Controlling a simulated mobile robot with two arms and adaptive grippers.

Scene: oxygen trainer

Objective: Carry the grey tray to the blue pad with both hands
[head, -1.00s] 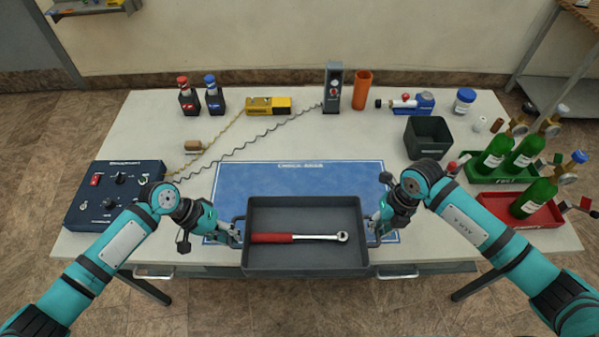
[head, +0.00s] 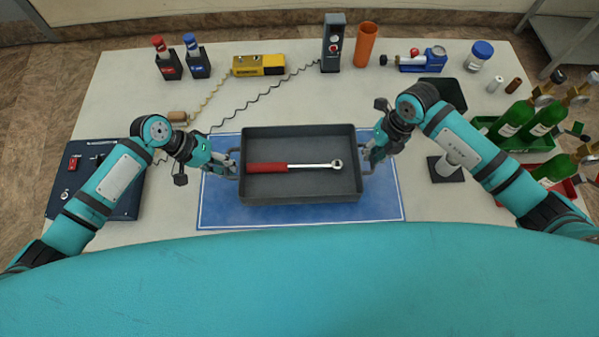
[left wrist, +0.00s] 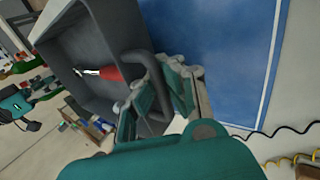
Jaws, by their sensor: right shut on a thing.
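The grey tray (head: 300,190) is over the blue pad (head: 300,215) in the head view, with pad showing at its left, right and front. I cannot tell whether it rests on the pad or hangs just above it. A ratchet wrench (head: 280,167) with a red grip lies inside it. My left gripper (head: 231,166) is shut on the tray's left handle; in the left wrist view its fingers (left wrist: 158,92) close around the grey handle bar. My right gripper (head: 369,161) is shut on the tray's right handle.
A dark blue control box (head: 70,175) stands at the left. Bottles, a yellow device (head: 258,65) and an orange cup (head: 366,45) line the back.

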